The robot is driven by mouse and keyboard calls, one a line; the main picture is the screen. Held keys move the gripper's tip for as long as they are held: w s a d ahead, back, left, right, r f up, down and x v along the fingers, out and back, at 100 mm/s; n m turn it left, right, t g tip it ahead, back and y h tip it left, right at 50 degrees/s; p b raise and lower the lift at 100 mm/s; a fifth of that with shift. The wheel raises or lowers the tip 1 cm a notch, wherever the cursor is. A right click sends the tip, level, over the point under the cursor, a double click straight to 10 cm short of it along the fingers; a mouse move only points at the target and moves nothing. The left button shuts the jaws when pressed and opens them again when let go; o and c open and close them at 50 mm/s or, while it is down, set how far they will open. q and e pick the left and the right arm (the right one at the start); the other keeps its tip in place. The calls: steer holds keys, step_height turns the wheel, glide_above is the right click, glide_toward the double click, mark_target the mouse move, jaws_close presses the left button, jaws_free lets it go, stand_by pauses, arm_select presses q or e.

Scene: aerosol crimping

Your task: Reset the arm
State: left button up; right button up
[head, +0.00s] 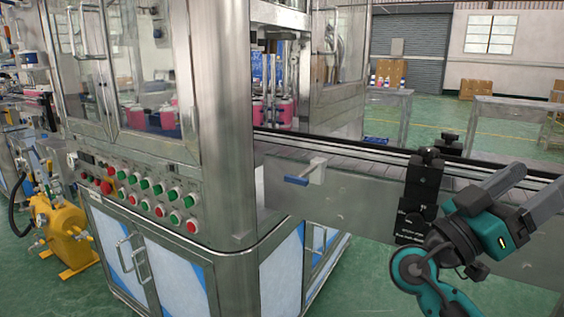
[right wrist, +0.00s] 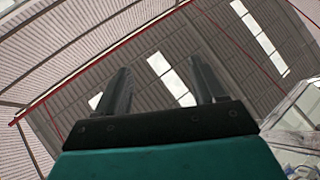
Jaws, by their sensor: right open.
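My right gripper (head: 532,190) is at the lower right of the head view, at the end of a teal and dark grey arm. Its two fingers point up and to the right, spread apart, with nothing between them. It appears in front of the conveyor (head: 480,172) from this view. In the right wrist view the two fingers (right wrist: 160,90) stand apart and empty against the roof. My left gripper is not in any view.
A steel crimping machine (head: 232,130) with a panel of red and green buttons (head: 140,187) fills the left and middle. A black bracket (head: 420,195) stands on the conveyor's side beside my right arm. A yellow pump unit (head: 62,230) is at far left. Green floor is open at the lower middle.

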steer(key=w+d+f+n+t+y, duration=0.3)
steer(key=d+f+n+t, duration=0.2)
steer(key=n+t, duration=0.45)
steer(key=w+a+f+n+t+y, duration=0.1)
steer(key=a+f+n+y, duration=0.1)
steer(key=f+n+y, duration=0.7)
steer(key=w+a+f+n+t+y, duration=0.1)
steer(key=f+n+y, duration=0.3)
steer(key=f, duration=0.9)
steer(key=s+a+f+g+y, duration=0.4)
steer(key=s+a+f+y, duration=0.8)
steer(key=s+f, duration=0.4)
steer(key=w+a+r+m, duration=0.1)
steer(key=a+m, duration=0.4)
steer(key=a, duration=0.4)
arm_select(q)
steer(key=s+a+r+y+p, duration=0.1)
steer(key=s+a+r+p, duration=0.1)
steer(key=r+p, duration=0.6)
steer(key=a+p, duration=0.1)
steer(key=p, duration=0.4)
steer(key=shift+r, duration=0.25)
arm_select(e)
steer(key=s+d+r+h, duration=0.1)
steer(key=d+r, duration=0.2)
steer(key=r, duration=0.5)
steer(key=shift+s+d+r+t, duration=0.25)
steer(key=shift+d+r+t, duration=0.05)
steer(key=shift+r+t, duration=0.1)
